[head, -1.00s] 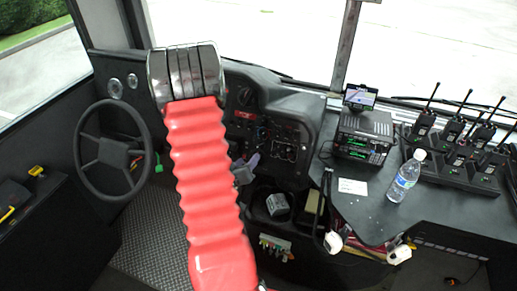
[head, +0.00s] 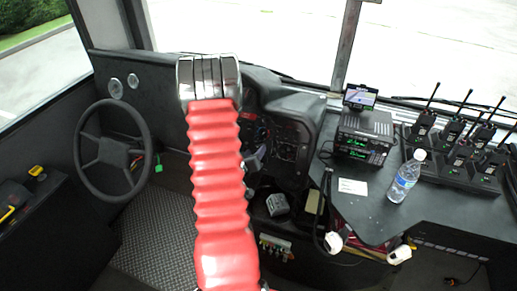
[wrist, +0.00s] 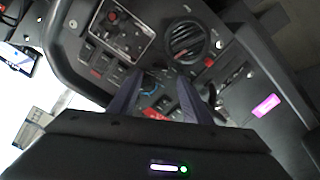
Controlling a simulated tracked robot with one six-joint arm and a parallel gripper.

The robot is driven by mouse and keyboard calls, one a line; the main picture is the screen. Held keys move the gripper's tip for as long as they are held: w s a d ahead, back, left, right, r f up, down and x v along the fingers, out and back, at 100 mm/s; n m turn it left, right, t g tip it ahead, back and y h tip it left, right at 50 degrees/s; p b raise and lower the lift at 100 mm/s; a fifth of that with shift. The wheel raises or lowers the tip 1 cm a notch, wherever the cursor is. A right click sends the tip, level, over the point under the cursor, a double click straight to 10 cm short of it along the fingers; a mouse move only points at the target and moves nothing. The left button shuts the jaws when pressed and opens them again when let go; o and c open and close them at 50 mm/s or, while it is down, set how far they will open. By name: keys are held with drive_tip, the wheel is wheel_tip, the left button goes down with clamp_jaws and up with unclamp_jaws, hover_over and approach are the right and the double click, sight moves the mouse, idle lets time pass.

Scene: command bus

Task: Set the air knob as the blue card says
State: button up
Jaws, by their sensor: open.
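My gripper (wrist: 156,84) is open in the wrist view, its two dark fingers pointing at the dashboard. A dark round knob with a blue marking (wrist: 150,86) shows between the fingers, apart from them as far as I can tell; I cannot tell for sure that it is the air knob. Its pointer setting is too small to read. In the head view my red arm covers most of the gripper and this part of the dashboard. I cannot make out a blue card in either view.
A round air vent (wrist: 186,38) and a panel with a red knob (wrist: 114,17) are near the fingers. A pink label (wrist: 266,105) is on the right. In the head view are a steering wheel (head: 78,155), a white card (head: 352,187), a bottle (head: 405,176) and radios (head: 424,125).

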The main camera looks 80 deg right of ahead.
sight(260, 146)
drive_tip(key=shift+x, duration=2.75)
drive_tip(key=shift+a, duration=0.1)
drive_tip(key=shift+c, duration=0.2)
drive_tip(key=c, duration=1)
